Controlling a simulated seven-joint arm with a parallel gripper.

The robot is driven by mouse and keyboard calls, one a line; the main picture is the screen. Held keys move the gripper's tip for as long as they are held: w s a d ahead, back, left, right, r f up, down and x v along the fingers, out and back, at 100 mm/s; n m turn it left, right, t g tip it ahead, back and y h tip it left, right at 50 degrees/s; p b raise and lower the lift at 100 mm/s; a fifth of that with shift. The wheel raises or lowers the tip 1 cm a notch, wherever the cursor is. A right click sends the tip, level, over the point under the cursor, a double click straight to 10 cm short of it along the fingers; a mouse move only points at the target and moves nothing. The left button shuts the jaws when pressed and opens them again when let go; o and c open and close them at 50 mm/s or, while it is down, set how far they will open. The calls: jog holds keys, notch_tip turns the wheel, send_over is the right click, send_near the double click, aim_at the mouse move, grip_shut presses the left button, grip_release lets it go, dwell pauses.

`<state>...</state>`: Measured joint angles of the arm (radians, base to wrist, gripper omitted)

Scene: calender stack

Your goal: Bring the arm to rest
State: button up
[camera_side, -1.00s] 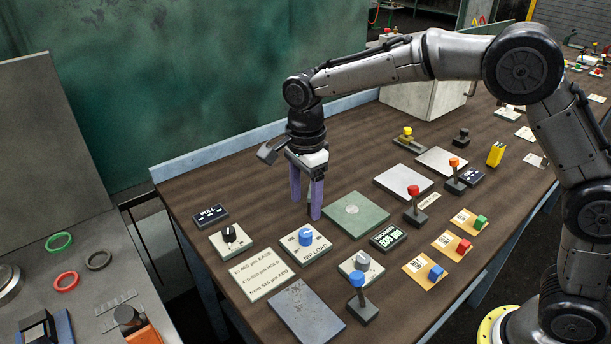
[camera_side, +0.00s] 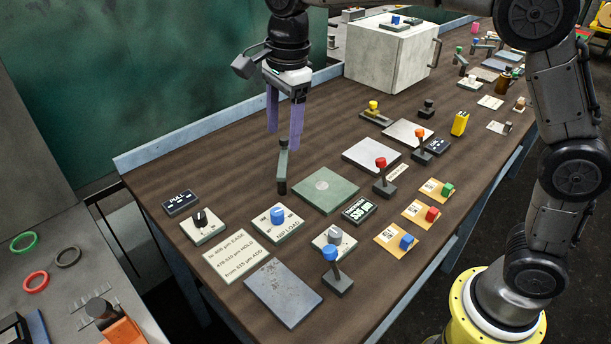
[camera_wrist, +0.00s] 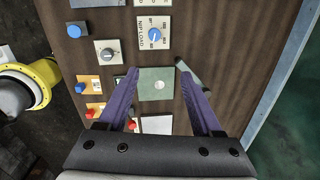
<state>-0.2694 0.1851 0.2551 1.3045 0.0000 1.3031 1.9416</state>
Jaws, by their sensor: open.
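My gripper (camera_side: 284,128) has two purple fingers, spread apart with nothing between them. In the side view it hangs pointing down above the brown table (camera_side: 160,165), over its back part. A small dark green-grey upright handle (camera_side: 282,165) stands on the table just below the fingertips. In the wrist view the gripper (camera_wrist: 162,78) shows open over a green square plate (camera_wrist: 157,93), with the handle (camera_wrist: 188,72) near the right fingertip. The green plate (camera_side: 325,190) lies in front of the gripper in the side view.
The knob marked NIP LOAD (camera_side: 278,215), a blue lever (camera_side: 331,254), a red lever (camera_side: 381,163) and an orange lever (camera_side: 419,133) stand on the table. Blocks on cards line the front edge. A white box (camera_side: 385,65) stands at the back right. Space above the table is free.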

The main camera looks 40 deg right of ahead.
jog(key=s+d+r+n+t, duration=0.2)
jog(key=s+d+r, duration=0.25)
jog(key=s, duration=0.25)
jog(key=s+d+r+n+t, duration=0.1)
jog(key=s+d+r+n, duration=0.15)
jog(key=s+d, duration=0.4)
jog(key=s+f+n, duration=0.4)
jog(key=s+n, duration=0.2)
jog(key=n, duration=0.1)
jog(key=s+d+f+n+t, duration=0.1)
jog(key=s+f+n, duration=0.4)
jog(key=s+n, duration=0.2)
jog(key=shift+s+f+n+t, duration=0.15)
jog(key=shift+s+n+t, duration=0.1)
jog(key=shift+n+t, duration=0.1)
